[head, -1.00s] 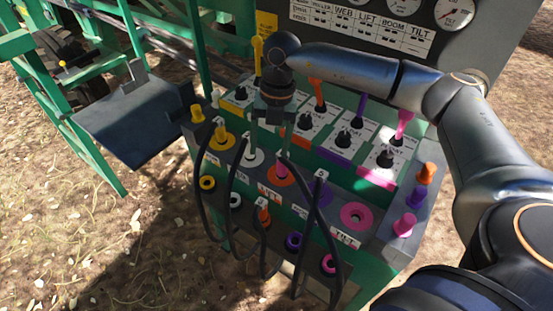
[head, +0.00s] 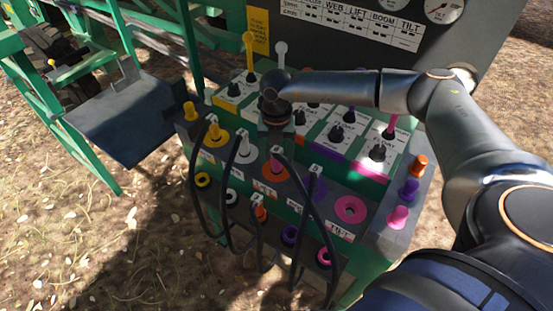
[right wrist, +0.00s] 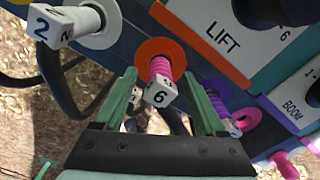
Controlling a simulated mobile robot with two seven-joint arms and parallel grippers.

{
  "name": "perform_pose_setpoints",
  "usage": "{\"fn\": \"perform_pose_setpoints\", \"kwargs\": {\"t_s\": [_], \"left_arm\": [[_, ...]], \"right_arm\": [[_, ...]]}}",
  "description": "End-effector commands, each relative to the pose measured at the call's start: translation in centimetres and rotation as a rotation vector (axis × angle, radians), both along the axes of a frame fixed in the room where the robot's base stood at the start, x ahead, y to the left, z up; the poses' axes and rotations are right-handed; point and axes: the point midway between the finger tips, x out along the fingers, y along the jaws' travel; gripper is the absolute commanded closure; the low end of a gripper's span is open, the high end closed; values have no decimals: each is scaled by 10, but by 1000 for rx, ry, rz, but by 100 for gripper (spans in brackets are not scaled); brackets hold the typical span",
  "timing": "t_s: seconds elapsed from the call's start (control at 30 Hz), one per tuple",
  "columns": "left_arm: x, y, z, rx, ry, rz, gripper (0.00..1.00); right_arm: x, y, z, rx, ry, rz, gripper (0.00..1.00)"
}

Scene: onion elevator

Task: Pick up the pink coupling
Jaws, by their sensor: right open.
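The pink coupling (right wrist: 160,68) sits in an orange ring (right wrist: 160,50), with a white block marked 6 (right wrist: 160,93) at its near end. In the head view the coupling (head: 275,167) is partly hidden under my right gripper (head: 277,145). In the right wrist view my right gripper (right wrist: 162,105) is open, with one green finger on each side of the coupling and its block. I cannot tell whether either finger touches it. My left gripper is not in view.
Black hoses (head: 318,215) loop down the front of the panel. A white coupling marked 2 (right wrist: 62,25) stands to the left in the wrist view. A pink ring (head: 351,209) and a pink peg (head: 397,217) are farther right. Levers (head: 249,55) rise behind.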

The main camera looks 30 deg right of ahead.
Motion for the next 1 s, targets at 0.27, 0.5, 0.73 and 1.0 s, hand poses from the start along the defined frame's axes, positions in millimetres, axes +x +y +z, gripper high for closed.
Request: {"fn": "perform_pose_setpoints", "kwargs": {"t_s": [0.27,0.5,0.73,1.0], "left_arm": [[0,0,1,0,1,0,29],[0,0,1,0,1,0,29],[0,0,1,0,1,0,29],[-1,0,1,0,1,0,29]], "right_arm": [[0,0,-16,1,-1,-1,27],[0,0,-16,1,1,-1,41],[0,0,-16,1,1,-1,67],[0,0,-16,1,1,-1,97]]}}
